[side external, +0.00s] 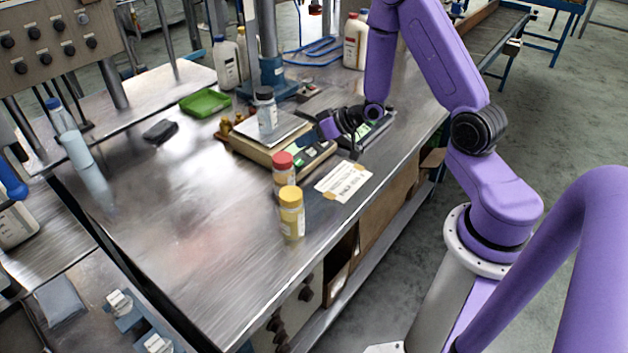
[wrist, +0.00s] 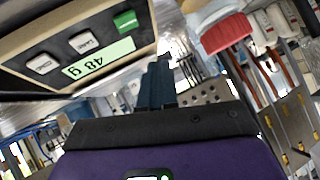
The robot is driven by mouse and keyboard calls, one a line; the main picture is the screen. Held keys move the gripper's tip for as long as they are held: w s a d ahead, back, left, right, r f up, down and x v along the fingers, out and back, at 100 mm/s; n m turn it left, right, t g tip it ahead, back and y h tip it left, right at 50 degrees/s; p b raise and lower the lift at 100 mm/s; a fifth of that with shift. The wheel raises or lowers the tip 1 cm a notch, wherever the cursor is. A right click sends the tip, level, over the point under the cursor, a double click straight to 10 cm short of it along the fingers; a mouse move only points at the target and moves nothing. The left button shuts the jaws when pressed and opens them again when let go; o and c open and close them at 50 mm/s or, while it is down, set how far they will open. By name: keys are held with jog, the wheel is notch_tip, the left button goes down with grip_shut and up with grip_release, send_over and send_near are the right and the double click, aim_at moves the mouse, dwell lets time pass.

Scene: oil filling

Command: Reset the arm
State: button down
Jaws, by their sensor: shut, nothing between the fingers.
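My gripper (side external: 320,133) is shut and empty, low beside the front right part of the beige scale (side external: 262,152). Its dark fingers (wrist: 158,82) are together in the wrist view. A jar with a dark lid (side external: 267,112) stands upright on the scale's plate. In the wrist view, the scale panel (wrist: 40,38) shows a green display (wrist: 97,58) that reads 48 g upside down. A red-capped bottle (side external: 283,172) stands in front of the scale; its cap (wrist: 227,33) also shows in the wrist view. A yellow-capped bottle (side external: 291,215) stands nearer the table's front edge.
The metal table (side external: 180,235) is clear at the front left. A printed card (side external: 343,181) lies right of the red-capped bottle. A green tray (side external: 205,103), a dark flat item (side external: 160,131), a blue stand (side external: 270,70) and white bottles (side external: 226,62) sit farther back.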

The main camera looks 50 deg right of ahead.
jog(key=s+a+r+n+g+h, duration=0.1)
jog(key=s+a+r+n+g, duration=0.25)
jog(key=s+a, duration=0.3)
jog(key=s+a+r+n+g+h, duration=0.2)
jog(key=s+a+r+n, duration=0.1)
jog(key=s+a+r, duration=0.3)
jog(key=s+r+n+g, duration=0.2)
jog(key=s, duration=0.7)
jog(key=s+r+n+g+h, duration=0.1)
jog(key=s+r+n+g, duration=0.1)
jog(key=s, duration=0.8)
jog(key=shift+n, duration=0.85)
